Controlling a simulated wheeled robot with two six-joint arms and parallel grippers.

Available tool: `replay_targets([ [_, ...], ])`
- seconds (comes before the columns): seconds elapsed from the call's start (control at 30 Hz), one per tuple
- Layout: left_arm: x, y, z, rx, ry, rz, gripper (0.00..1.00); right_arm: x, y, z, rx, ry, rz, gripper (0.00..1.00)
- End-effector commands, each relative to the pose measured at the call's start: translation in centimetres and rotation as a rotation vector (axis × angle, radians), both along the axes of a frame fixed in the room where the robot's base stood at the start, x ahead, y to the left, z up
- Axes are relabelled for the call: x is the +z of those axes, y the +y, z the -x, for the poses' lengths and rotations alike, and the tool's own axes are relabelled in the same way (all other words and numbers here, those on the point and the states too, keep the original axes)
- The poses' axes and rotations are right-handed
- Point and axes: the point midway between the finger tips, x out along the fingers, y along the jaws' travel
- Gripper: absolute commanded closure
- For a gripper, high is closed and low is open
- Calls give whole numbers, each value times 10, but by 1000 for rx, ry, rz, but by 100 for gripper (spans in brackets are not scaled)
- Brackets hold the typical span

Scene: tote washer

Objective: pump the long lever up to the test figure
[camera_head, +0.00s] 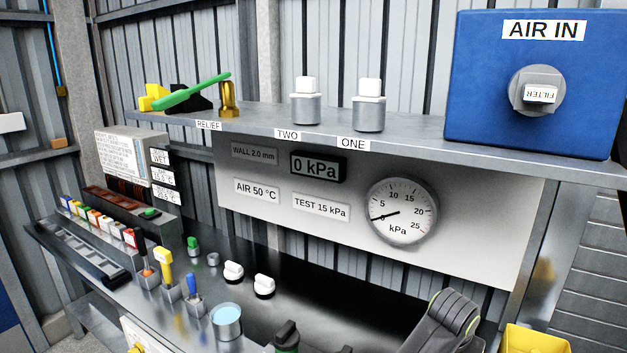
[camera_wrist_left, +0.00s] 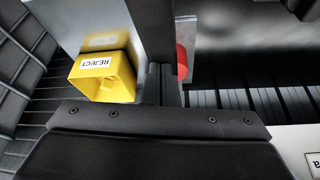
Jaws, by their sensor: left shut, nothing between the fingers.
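A long green lever (camera_head: 192,91) slants up to the right on the shelf at the upper left, beside a brass fitting (camera_head: 228,99) above a RELIEF label. The round gauge (camera_head: 401,211) has its needle near the low end, and the digital display (camera_head: 318,166) reads 0 kPa. A plate (camera_head: 320,206) reads TEST 15 kPa. My left gripper (camera_wrist_left: 163,80) shows in the left wrist view, shut and empty. A red rounded part (camera_wrist_left: 181,60) shows just beside its fingers; whether they touch it I cannot tell. My right gripper is not identifiable.
A yellow REJECT bin (camera_wrist_left: 103,78) is left of my fingers in the wrist view; a yellow bin (camera_head: 535,341) stands at the lower right. White-topped fittings TWO (camera_head: 306,103) and ONE (camera_head: 369,107) and a blue AIR IN box (camera_head: 480,90) stand on the shelf. Small tools crowd the left bench.

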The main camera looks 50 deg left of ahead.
Motion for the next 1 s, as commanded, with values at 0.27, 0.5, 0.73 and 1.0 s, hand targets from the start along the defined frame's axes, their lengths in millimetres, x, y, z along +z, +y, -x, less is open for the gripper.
replay_targets([
  [0.27,-20,0,1,0,3,-1,100,-6,0,0,0,-1,0,52],
  [0.5,-34,0,1,0,3,-1,100,-10,0,-1,0,-1,0,52],
  [0.73,-48,0,1,0,3,-1,100,-15,0,-1,0,-1,0,52],
  [1.0,-64,0,0,0,3,-1,100,-20,0,-1,0,-1,0,52],
])
